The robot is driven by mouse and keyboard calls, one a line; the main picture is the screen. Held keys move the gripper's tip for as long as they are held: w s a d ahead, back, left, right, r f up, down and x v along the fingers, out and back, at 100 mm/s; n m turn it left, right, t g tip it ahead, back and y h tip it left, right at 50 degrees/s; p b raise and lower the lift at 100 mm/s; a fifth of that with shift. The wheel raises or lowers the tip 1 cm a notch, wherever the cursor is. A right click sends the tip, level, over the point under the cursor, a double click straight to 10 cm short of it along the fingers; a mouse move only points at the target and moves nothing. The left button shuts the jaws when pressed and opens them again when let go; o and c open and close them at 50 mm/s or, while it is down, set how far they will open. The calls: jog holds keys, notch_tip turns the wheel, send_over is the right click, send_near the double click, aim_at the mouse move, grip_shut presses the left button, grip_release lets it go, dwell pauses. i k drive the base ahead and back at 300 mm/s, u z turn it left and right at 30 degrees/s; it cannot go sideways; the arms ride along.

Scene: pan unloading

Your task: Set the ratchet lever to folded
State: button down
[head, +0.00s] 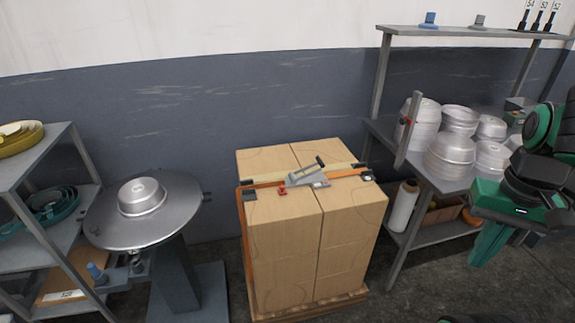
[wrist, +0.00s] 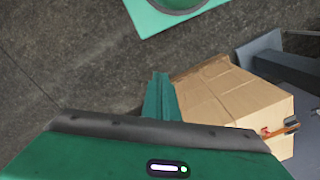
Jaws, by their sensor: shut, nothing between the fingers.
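The ratchet lever (head: 308,171) is a grey metal handle with a dark grip, on top of the strapped cardboard boxes (head: 285,245) in the head view. It tilts up to the right, raised from the ratchet body. An orange strap (head: 265,184) runs across the box tops and down the left side, with a small red piece (head: 283,190) beside the ratchet. My gripper (head: 480,262) hangs at the far right, well away from the lever, with its green fingers together and empty. The wrist view shows the closed fingers (wrist: 160,92) over the floor and the boxes (wrist: 225,100) beyond.
A round metal table (head: 110,222) with a silver pan (head: 141,197) stands left of the boxes. A shelf (head: 30,255) stands at the far left. Floor is free in front.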

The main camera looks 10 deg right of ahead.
aim_at(319, 162)
jog(key=u, duration=0.65)
jog(key=k, duration=0.95)
jog(key=u, duration=0.8)
jog(key=i, duration=1.25)
jog(key=z, duration=1.35)
jog(key=i, duration=0.85)
jog(key=z, duration=0.5)
